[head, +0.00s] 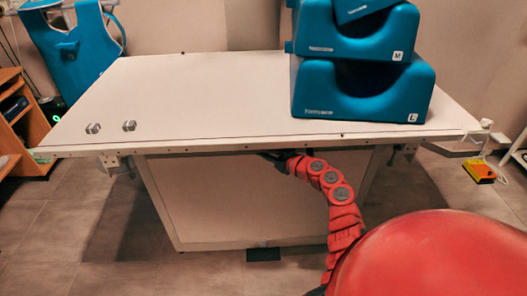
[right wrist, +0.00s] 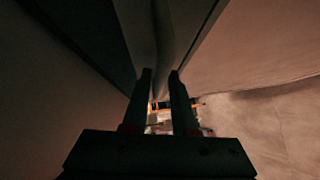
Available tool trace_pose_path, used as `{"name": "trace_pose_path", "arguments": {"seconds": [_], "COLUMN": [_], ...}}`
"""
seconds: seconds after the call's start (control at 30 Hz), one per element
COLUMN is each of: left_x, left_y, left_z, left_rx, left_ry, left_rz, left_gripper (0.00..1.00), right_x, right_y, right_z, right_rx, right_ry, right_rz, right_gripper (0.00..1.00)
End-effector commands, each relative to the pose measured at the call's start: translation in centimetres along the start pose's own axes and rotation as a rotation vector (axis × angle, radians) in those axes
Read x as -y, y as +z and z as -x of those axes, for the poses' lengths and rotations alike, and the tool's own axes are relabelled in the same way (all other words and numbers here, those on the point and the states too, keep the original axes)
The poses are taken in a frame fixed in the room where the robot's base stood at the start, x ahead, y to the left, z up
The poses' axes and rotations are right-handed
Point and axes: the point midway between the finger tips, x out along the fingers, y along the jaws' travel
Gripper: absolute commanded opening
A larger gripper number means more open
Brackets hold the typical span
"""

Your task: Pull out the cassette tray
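The examination table has a pale top (head: 200,90) and a boxy base (head: 235,195). My red right arm reaches under the top's front edge, where a dark part of my right gripper (head: 270,156) partly shows. In the dark right wrist view, the gripper's two fingers (right wrist: 160,76) stand apart, with no object clearly held between them. A grey vertical surface (right wrist: 165,35) lies just past the tips; I cannot tell whether they touch it. I cannot make out the cassette tray in either view. My left gripper is out of view.
Blue foam blocks (head: 362,92) are stacked at the tabletop's right. Floor in front is clear.

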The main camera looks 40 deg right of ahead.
Motion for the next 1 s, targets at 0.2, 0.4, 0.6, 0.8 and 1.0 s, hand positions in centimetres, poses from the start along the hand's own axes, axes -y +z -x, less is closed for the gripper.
{"name": "trace_pose_path", "arguments": {"seconds": [0.2, 0.4, 0.6, 0.8, 1.0], "left_x": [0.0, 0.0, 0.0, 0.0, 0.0], "left_y": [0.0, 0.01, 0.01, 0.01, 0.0], "left_z": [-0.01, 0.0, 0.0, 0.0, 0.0], "left_rx": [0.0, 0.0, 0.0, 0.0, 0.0], "left_ry": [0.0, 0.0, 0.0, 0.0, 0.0], "left_rz": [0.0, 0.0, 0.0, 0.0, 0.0], "left_gripper": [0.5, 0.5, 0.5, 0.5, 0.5], "right_x": [-0.02, -0.02, -0.01, 0.0, 0.02], "right_y": [0.01, 0.01, 0.01, 0.01, 0.01], "right_z": [0.03, 0.05, 0.06, 0.06, 0.06], "right_rx": [0.0, 0.0, 0.0, 0.0, 0.0], "right_ry": [0.0, 0.0, 0.0, 0.0, 0.0], "right_rz": [0.0, 0.0, 0.0, 0.0, 0.0], "right_gripper": [0.15, 0.0, 0.0, 0.0, 0.0]}}
